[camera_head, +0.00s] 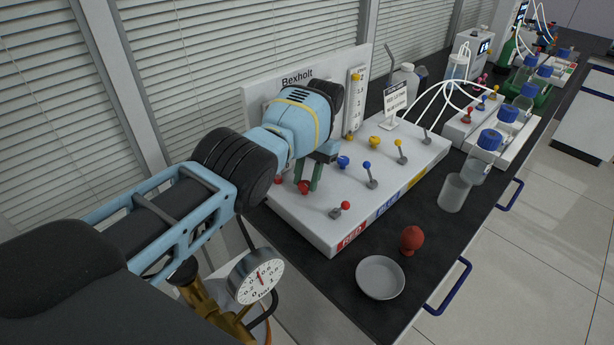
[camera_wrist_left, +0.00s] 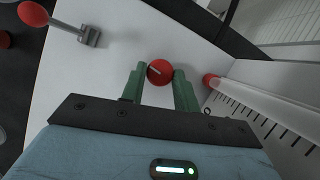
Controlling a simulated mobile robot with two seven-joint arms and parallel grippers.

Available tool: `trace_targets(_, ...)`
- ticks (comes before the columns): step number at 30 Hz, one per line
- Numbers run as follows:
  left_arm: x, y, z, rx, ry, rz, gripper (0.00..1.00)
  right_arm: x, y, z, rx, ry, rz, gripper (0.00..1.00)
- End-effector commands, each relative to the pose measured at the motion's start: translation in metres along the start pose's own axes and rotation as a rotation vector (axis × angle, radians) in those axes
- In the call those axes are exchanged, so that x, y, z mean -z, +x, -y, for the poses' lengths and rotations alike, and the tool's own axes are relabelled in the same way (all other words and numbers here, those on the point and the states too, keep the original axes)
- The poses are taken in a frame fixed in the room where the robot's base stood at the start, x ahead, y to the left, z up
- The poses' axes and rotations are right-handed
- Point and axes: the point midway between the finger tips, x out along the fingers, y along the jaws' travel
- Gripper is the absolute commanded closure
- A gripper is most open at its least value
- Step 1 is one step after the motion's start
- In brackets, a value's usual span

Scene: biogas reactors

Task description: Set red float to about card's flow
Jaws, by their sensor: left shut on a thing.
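My left gripper (camera_head: 308,180) is shut on the red knob (camera_head: 303,188) of the white Bexholt panel (camera_head: 325,222). In the left wrist view the green fingers stand on either side of the round red knob (camera_wrist_left: 160,72), which bears a pale pointer line. Beside it lies the clear flow tube with black scale marks (camera_wrist_left: 268,118). A red piece, apparently the float (camera_wrist_left: 211,81), shows at the tube's near end. In the head view my arm hides most of that red tube. The card (camera_head: 395,98) stands at the panel's back right; its text is too small to read surely.
A red lever (camera_head: 347,206), blue lever (camera_head: 367,167) and yellow lever (camera_head: 397,144) stand on the panel. A pressure gauge (camera_head: 258,275) is near my forearm. A white dish (camera_head: 380,278), red bulb (camera_head: 411,238) and glass beaker (camera_head: 454,193) stand in front.

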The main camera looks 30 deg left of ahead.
Motion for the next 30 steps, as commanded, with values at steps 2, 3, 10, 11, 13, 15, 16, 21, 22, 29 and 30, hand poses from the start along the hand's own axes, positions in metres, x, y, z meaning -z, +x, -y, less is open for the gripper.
trace_targets(2, 0.000, -0.001, 0.000, 0.000, -0.001, -0.002, 0.92, 0.001, 0.000, 0.000, 0.000, 0.000, -0.001, 0.58)
trace_targets(3, 0.000, -0.001, 0.001, 0.001, 0.000, -0.002, 0.92, 0.001, 0.000, 0.000, 0.000, 0.000, -0.001, 0.58)
trace_targets(10, 0.000, -0.001, 0.000, 0.001, 0.000, -0.002, 0.55, 0.001, 0.000, 0.000, 0.000, 0.000, -0.002, 0.58)
trace_targets(11, 0.000, -0.001, 0.000, 0.001, 0.000, -0.002, 0.51, 0.001, 0.000, 0.000, 0.000, 0.000, -0.002, 0.58)
trace_targets(13, 0.000, -0.001, 0.000, 0.001, 0.001, -0.001, 0.48, 0.001, 0.000, 0.000, 0.000, 0.001, -0.002, 0.58)
trace_targets(15, 0.000, -0.001, 0.000, 0.000, 0.001, -0.001, 0.48, 0.001, 0.000, 0.000, -0.001, 0.003, -0.002, 0.58)
trace_targets(16, 0.000, -0.001, 0.000, 0.000, 0.001, -0.001, 0.48, 0.001, 0.000, 0.001, -0.001, 0.004, -0.002, 0.58)
trace_targets(21, 0.000, -0.002, 0.000, 0.000, 0.001, -0.001, 0.48, 0.000, 0.001, 0.002, -0.001, 0.010, -0.001, 0.58)
trace_targets(22, 0.000, -0.002, 0.000, 0.000, 0.001, 0.000, 0.48, -0.001, 0.001, 0.002, -0.001, 0.011, 0.000, 0.58)
trace_targets(29, 0.002, -0.024, 0.000, 0.000, 0.001, 0.001, 0.48, -0.017, 0.004, 0.004, 0.002, 0.017, 0.029, 0.58)
trace_targets(30, 0.002, -0.028, 0.000, -0.001, 0.001, 0.003, 0.48, -0.020, 0.005, 0.004, 0.003, 0.017, 0.034, 0.58)
